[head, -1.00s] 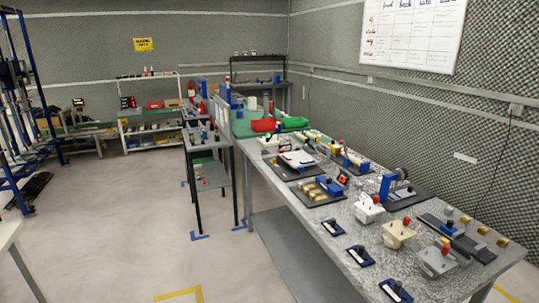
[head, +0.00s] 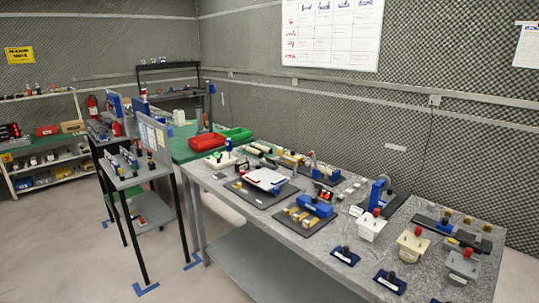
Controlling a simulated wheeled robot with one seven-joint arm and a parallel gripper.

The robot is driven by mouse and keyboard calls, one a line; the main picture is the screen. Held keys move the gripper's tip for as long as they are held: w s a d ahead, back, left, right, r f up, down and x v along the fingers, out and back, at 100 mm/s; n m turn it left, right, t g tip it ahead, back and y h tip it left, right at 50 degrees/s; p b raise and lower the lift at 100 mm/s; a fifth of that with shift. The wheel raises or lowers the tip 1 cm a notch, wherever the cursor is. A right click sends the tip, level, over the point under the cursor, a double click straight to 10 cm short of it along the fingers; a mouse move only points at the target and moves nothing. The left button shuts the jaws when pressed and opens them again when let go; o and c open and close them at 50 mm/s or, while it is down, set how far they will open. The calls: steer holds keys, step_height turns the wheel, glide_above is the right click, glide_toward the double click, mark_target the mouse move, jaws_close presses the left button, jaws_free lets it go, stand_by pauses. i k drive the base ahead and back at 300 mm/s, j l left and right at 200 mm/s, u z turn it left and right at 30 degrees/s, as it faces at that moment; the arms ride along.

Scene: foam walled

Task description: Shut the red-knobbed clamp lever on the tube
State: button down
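I cannot make out for certain which fixture is the clamp lever on the tube. Several small fixtures with pale, tube-like pieces lie at the back of the grey speckled workbench (head: 225,188), among them one cream tube piece (head: 262,148) and another with a grey upright part (head: 311,160). Their levers are too small to read as open or shut. Red knobs show on a white box (head: 371,228) and a grey box (head: 463,267) at the right. My gripper is not in view.
A blue upright fixture (head: 377,192) stands on a dark plate at the bench's back right. Red (head: 207,141) and green (head: 236,134) bins sit on the green-topped table behind. A narrow grey stand (head: 128,178) is left of the bench. The floor at lower left is clear.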

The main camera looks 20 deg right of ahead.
mark_target(312, 153)
steer(key=i+j, duration=0.55)
steer(key=i, duration=0.25)
steer(key=i+j+z, duration=0.1)
steer(key=i+j, duration=0.45)
steer(key=i, duration=0.25)
steer(key=i+j, duration=0.65)
steer(key=i+l+z, duration=0.05)
steer(key=i, duration=0.1)
